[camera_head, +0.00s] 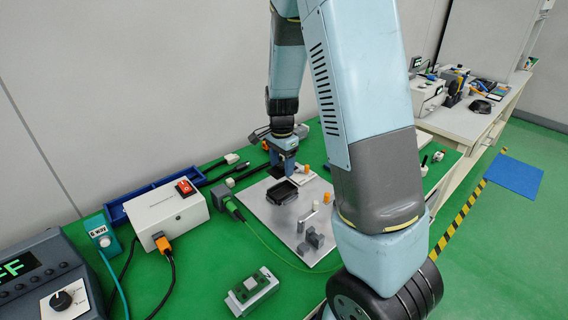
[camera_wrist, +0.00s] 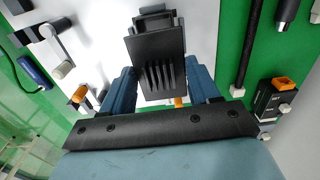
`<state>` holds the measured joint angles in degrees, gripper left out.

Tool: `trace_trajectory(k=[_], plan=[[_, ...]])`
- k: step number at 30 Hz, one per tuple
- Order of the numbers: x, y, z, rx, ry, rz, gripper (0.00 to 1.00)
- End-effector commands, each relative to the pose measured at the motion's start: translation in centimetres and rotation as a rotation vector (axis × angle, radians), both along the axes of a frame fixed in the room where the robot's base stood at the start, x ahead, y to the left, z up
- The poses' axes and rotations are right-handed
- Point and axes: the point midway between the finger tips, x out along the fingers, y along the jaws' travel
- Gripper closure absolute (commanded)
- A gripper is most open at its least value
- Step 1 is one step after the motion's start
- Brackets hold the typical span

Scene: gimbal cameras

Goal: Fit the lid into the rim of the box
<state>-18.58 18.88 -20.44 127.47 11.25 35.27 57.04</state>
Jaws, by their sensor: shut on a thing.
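The black lid (camera_wrist: 157,50), with several slots in it, is held between the two blue fingers of my gripper (camera_wrist: 160,80) in the wrist view. In the head view my gripper (camera_head: 284,163) is over the far part of the grey plate, and the lid shows only as a small dark patch below it. The black open box (camera_head: 282,191) sits on the plate just in front of my gripper. In the wrist view a dark part beyond the lid (camera_wrist: 154,16) is partly covered, and I cannot tell whether it is the box. Whether lid and box touch is not clear.
The grey plate (camera_head: 260,205) also bears grey blocks (camera_head: 315,240) and a small post toward the front right. A white box with a red switch (camera_head: 168,213) and a blue tray (camera_head: 150,195) stand to the left. Cables cross the green table. A grey-green device (camera_head: 252,291) lies in front.

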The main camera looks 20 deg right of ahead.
Motion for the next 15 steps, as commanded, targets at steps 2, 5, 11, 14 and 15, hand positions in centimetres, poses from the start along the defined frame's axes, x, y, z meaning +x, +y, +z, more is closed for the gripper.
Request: trace_trajectory(k=[2,5,11,14,15], plan=[[-0.05,-0.01,0.02,0.000,0.000,-0.007,0.69],[-0.03,-0.02,0.01,0.000,0.000,-0.007,0.69],[-0.06,0.04,-0.01,0.000,0.000,-0.006,0.69],[-0.08,0.08,-0.29,0.001,0.001,-0.006,0.69],[-0.07,0.07,-0.50,0.001,0.001,-0.006,0.69]])
